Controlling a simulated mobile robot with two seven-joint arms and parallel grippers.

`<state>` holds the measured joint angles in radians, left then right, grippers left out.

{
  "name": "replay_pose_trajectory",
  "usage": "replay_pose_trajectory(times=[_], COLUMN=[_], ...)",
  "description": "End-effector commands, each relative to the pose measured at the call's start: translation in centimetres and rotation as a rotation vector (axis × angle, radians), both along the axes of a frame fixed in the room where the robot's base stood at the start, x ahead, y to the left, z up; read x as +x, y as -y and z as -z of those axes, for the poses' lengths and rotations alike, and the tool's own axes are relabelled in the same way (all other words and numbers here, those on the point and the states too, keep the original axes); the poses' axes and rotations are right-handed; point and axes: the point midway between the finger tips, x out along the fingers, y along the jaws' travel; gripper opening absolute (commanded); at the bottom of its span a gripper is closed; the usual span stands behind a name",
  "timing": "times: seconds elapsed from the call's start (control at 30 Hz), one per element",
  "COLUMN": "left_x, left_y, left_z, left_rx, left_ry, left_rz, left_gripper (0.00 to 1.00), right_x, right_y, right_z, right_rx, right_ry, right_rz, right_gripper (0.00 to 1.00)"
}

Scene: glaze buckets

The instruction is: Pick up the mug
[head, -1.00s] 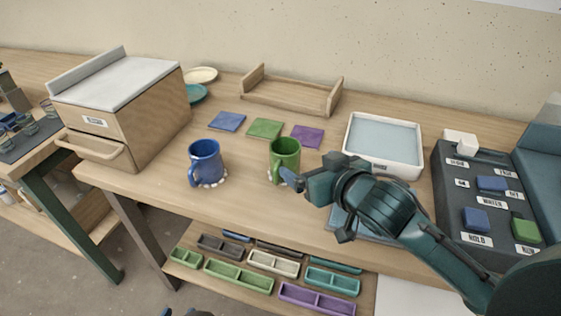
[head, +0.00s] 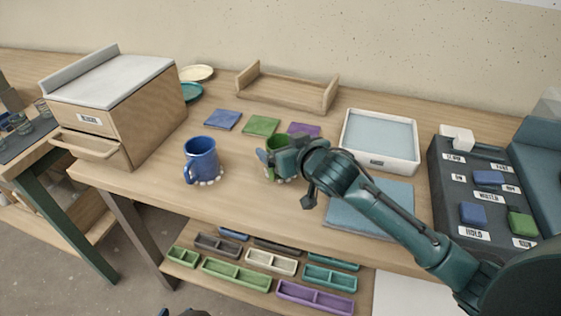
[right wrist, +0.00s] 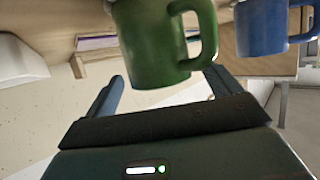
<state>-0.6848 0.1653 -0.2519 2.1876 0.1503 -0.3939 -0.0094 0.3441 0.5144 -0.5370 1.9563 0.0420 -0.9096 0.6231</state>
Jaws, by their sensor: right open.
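The green mug (head: 275,142) stands on the bench, partly hidden behind my right gripper (head: 271,164) in the head view. That gripper is open, with its fingers at the mug. In the right wrist view the green mug (right wrist: 160,45) fills the top middle, just beyond the gap between the two spread fingers (right wrist: 164,90), its handle to the right. A blue mug (head: 203,158) stands upright to the left, and it also shows in the right wrist view (right wrist: 268,28). A dark bit of my left gripper (head: 185,313) shows at the bottom edge; its jaws cannot be made out.
Blue, green and purple tiles (head: 262,125) lie behind the mugs. A white tray (head: 411,157) and a blue-grey mat (head: 400,192) are to the right, beside a dark button panel (head: 450,198). A wooden drawer box (head: 140,118) stands left. Bench space in front of the mugs is clear.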

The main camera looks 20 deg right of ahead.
Motion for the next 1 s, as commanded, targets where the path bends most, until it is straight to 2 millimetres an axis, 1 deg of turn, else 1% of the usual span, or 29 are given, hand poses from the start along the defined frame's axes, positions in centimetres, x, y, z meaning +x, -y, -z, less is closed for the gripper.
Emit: replay_pose_trajectory(times=[0.07,0.9,0.97,1.0], left_x=[0.06,0.05,0.05,0.05], left_y=[0.00,0.04,0.04,0.05], left_z=[-0.06,-0.10,-0.10,-0.11], left_rx=[-0.001,-0.002,-0.002,-0.002], left_ry=[0.002,0.002,0.002,0.002], left_rz=[0.000,-0.001,-0.001,-0.001], left_gripper=[0.36,0.36,0.36,0.36], right_x=[-0.03,-0.07,-0.07,-0.04], right_y=[0.00,0.01,0.01,0.01], right_z=[0.00,0.01,0.02,-0.13], right_rx=[0.000,-0.001,-0.001,0.000], right_ry=[0.000,-0.001,-0.001,0.003], right_rz=[0.000,0.000,0.000,0.000], right_gripper=[0.90,0.21,0.17,0.17])
